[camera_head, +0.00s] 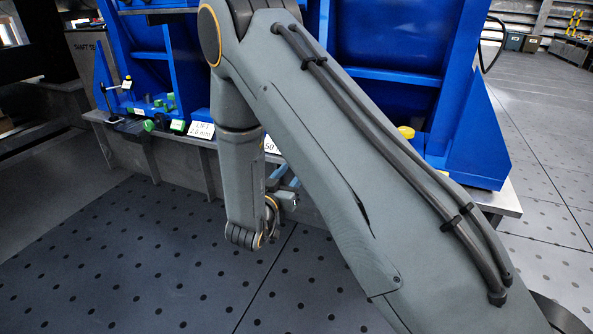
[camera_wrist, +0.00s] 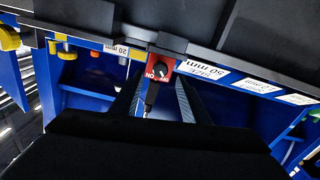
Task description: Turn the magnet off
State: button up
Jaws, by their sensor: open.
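The magnet's switch is a small red block with a round dark knob (camera_wrist: 161,68), in the upper middle of the wrist view. White lettering beside the knob includes ON; which way the knob points is too small to tell. My gripper (camera_wrist: 156,88) is open, its two fingers reaching up on either side below the switch. The fingers appear apart from the knob, with nothing clearly held between them. A thin dark stem shows between the fingers below the red block. In the head view my arm hides the switch and most of my gripper.
Yellow knobs (camera_wrist: 10,38) are at the left. Blue frames (camera_head: 385,40) stand on the bench.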

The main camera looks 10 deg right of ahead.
jog(key=shift+b+x, duration=0.8)
jog(key=shift+x, duration=1.35)
jog(key=shift+c, duration=0.3)
grip_shut()
